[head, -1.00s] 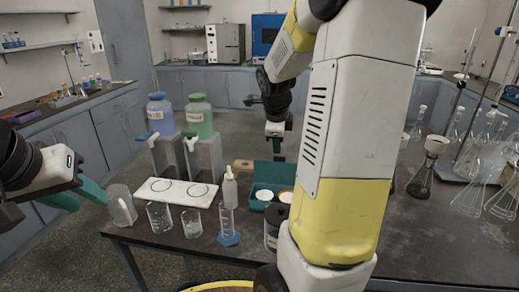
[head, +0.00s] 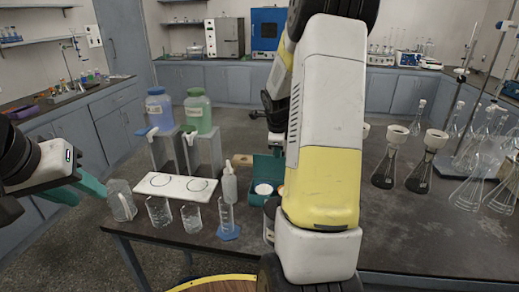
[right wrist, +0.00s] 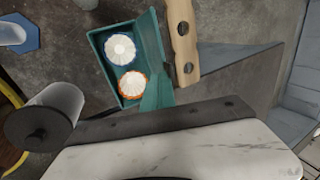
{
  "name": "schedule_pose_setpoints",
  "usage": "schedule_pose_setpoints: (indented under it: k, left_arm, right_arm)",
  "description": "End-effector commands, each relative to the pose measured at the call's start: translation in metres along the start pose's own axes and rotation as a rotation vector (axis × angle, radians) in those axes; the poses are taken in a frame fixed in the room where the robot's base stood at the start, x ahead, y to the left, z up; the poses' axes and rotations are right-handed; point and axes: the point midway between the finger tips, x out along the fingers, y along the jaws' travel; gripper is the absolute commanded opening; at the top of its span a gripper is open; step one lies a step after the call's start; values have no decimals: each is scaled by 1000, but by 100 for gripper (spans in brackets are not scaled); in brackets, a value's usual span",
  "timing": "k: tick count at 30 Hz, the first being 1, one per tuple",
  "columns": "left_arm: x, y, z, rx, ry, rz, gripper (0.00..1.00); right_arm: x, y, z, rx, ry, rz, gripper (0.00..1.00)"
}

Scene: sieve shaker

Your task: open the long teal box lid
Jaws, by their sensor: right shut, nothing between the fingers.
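The long teal box (head: 254,192) stands on the dark bench in the head view, partly hidden by my right arm. Its lid (head: 265,166) stands raised at the back, and the inside shows. In the right wrist view the box (right wrist: 104,50) is open from above, with two white round items inside, one blue-rimmed and one orange-rimmed. My right gripper (right wrist: 158,92) is shut and empty, its teal fingers over the box's lid side; I cannot tell whether they touch it. My left gripper (head: 80,189) is open and empty, beside a glass beaker (head: 121,201).
A wooden block with holes (right wrist: 182,40) lies beside the box. A white plate (head: 177,186), a wash bottle (head: 229,186), beakers and a blue-footed cylinder (head: 227,222) stand left of the box. Several flasks (head: 423,165) stand to the right. A dark-lidded jar (right wrist: 50,112) is close to the box.

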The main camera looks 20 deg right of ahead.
Motion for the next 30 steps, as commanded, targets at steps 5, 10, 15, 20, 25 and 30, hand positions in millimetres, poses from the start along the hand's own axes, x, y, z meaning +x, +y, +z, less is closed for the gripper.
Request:
schedule_pose_setpoints:
  k: [5, 10, 15, 20, 25, 30]
  left_arm:
    - [0, 0, 0, 0, 0, 0, 36]
    - [0, 0, 0, 0, 0, 0, 36]
    - [0, 0, 0, 0, 0, 0, 36]
    - [0, 0, 0, 0, 0, 0, 36]
    - [0, 0, 0, 0, 0, 0, 36]
    - [0, 0, 0, 0, 0, 0, 36]
  right_arm:
    - [0, 0, 0, 0, 0, 1, 0]
    - [3, -9, -2, 5, 10, 45, 0]
    - [6, -22, 0, 1, 1, 124, 0]
    - [11, -34, 0, 0, 0, 128, 0]
    - [11, -34, 0, -1, 0, 128, 0]
    - [11, -34, 0, 0, 0, 128, 0]
